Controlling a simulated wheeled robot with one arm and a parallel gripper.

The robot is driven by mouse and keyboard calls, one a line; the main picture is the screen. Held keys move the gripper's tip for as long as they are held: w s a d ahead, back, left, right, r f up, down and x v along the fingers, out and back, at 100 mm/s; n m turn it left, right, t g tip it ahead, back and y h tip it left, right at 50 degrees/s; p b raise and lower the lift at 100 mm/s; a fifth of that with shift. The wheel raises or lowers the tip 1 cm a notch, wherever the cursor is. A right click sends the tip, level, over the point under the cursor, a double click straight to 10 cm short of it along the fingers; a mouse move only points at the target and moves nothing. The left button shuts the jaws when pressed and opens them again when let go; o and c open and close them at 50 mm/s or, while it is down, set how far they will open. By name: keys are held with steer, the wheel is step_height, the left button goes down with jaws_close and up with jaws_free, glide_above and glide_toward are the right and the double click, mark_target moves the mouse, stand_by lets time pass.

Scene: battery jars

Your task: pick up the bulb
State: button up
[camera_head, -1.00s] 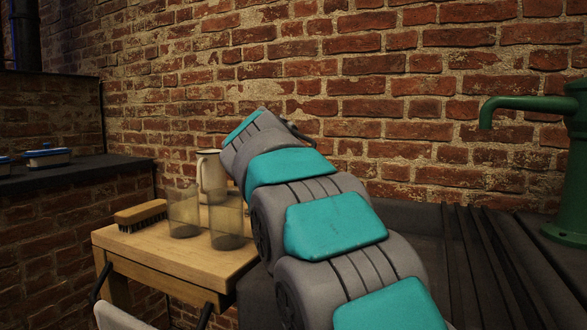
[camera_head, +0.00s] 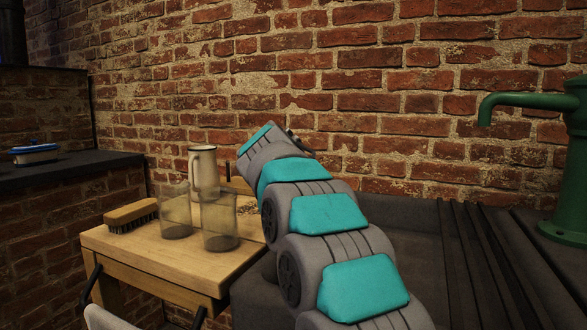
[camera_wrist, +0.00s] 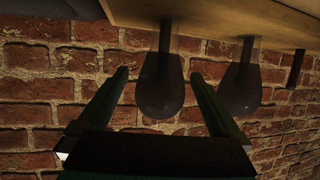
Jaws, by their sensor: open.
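No bulb can be told for certain. Two see-through jars, a left one (camera_head: 176,215) and a right one (camera_head: 220,225), stand on the small wooden table in the head view. In the wrist view, two dark, rounded, see-through shapes, one in the middle (camera_wrist: 160,88) and one to the right (camera_wrist: 240,85), extend down from the pale table edge at the top. My gripper (camera_wrist: 159,75) is open, and the middle shape appears between its fingers. I cannot tell whether the fingers touch it. In the head view my arm hides most of the gripper.
The wooden table (camera_head: 165,262) also bears a brush (camera_head: 131,216) at left and a cream mug (camera_head: 205,170) behind the jars. A brick wall (camera_head: 380,100) stands close behind. A green pump (camera_head: 566,150) is at right, by a dark ribbed surface (camera_head: 480,260).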

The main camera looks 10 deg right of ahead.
jaws_close()
stand_by(0.8)
